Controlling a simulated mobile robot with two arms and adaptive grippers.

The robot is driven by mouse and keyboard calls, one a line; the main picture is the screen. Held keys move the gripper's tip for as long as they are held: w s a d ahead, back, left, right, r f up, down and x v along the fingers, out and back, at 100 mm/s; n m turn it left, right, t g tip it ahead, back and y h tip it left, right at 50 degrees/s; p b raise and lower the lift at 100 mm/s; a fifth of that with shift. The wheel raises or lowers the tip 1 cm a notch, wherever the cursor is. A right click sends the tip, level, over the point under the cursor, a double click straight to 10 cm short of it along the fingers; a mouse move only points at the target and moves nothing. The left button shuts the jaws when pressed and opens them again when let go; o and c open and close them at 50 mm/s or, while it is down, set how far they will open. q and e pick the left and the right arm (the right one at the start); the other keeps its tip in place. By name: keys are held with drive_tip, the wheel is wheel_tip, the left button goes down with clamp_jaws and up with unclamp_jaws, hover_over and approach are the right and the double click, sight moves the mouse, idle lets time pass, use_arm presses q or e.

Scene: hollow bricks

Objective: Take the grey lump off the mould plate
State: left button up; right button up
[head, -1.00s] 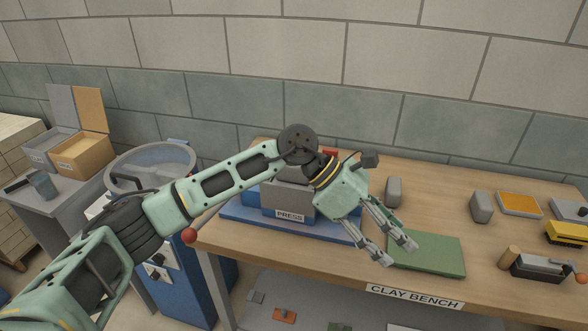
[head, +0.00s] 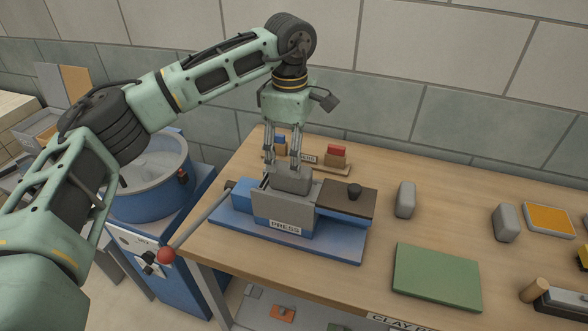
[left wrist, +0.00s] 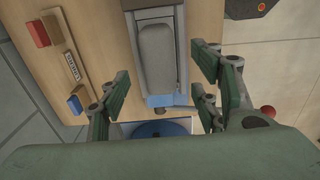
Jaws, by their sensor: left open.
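A grey lump (head: 292,180) sits on top of the grey mould box of the press (head: 285,226). The mould plate under it is hidden by the lump and box walls. My left gripper (head: 283,164) points down just behind and above the lump, with its fingers apart and nothing held. In the left wrist view the lump (left wrist: 156,48) lies in the upper middle, and the fingers of my left gripper (left wrist: 163,80) stand apart on either side of its line. I cannot tell whether they touch it. My right gripper is not in view.
A dark lid with a knob (head: 345,200) lies right of the mould box. A lever with a red ball (head: 166,255) reaches out left. Blue and red blocks (head: 336,151) stand behind. Two grey lumps (head: 405,199) and a green mat (head: 437,277) are further right.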

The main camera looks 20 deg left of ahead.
use_arm(q)
drive_tip(key=f, duration=0.1)
drive_tip(key=p, duration=0.1)
drive_tip(key=f+p, duration=0.1)
drive_tip(key=shift+s+f, duration=0.25)
drive_tip(key=shift+f, duration=0.1)
drive_tip(key=f, duration=0.1)
drive_tip(key=f+p, duration=0.1)
drive_tip(key=shift+w+f, duration=0.3)
drive_tip(key=shift+f, duration=0.55)
drive_tip(key=c, duration=0.9)
clamp_jaws()
drive_tip(key=shift+r, duration=0.15)
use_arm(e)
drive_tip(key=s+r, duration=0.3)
